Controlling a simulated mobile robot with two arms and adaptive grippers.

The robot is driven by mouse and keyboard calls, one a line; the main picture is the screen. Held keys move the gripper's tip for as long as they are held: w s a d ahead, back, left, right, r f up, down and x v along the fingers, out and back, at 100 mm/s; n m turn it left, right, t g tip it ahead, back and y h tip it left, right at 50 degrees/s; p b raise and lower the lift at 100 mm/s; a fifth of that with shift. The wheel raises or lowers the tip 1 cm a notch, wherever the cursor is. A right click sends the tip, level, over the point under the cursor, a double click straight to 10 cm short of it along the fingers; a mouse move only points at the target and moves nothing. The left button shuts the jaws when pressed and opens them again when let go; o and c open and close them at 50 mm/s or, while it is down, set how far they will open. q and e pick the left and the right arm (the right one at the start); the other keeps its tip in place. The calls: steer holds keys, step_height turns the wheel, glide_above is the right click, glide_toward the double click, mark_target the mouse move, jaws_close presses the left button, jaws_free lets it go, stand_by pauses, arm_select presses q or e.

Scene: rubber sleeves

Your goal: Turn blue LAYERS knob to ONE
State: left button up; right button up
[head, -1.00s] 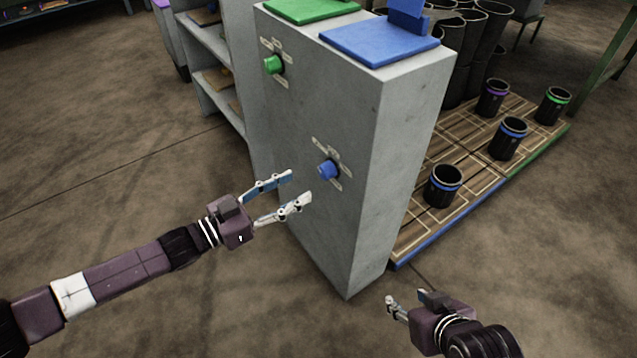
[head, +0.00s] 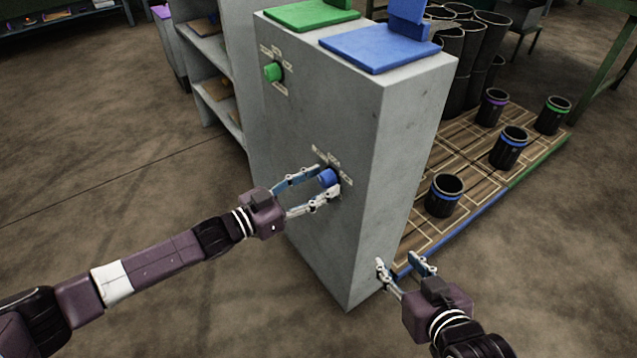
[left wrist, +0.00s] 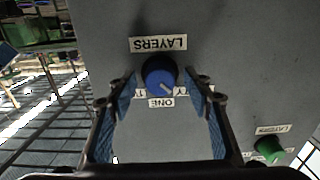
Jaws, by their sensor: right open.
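The blue LAYERS knob (head: 327,177) is on the front face of the grey cabinet (head: 345,230). It also shows in the left wrist view (left wrist: 159,74), with a pale pointer mark angled to the lower right. Side labels are partly hidden by my fingers. My left gripper (head: 326,180) is open, its fingers on either side of the knob, with small gaps visible in the wrist view. My right gripper (head: 400,258) is open and empty by the cabinet's lower right corner.
A green knob (head: 272,72) is further left on the same face. Green (head: 300,14) and blue (head: 375,48) pads lie on top. A wooden pallet (head: 450,240) with several black sleeves stands to the right. Floor in front is clear.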

arm_select(q)
steer(key=c, duration=1.1)
arm_select(e)
steer(key=shift+s+f, duration=0.1)
steer(key=shift+f, duration=0.05)
arm_select(q)
steer(key=m+p, duration=0.2)
steer(key=m, duration=0.4)
steer(key=shift+m, duration=1.5)
arm_select(e)
steer(key=s+d+f+g, duration=0.2)
steer(key=s+f+g, duration=0.1)
steer(key=s, duration=0.2)
steer(key=s+d+f+g+h, duration=0.1)
steer(key=s+d+f+g, duration=0.1)
steer(key=s, duration=0.4)
steer(key=shift+s+f+g+h, duration=0.3)
steer(key=shift+f+g, duration=0.5)
steer(key=shift+f, duration=0.4)
arm_select(q)
steer(key=o, duration=1.1)
steer(key=shift+o, duration=0.2)
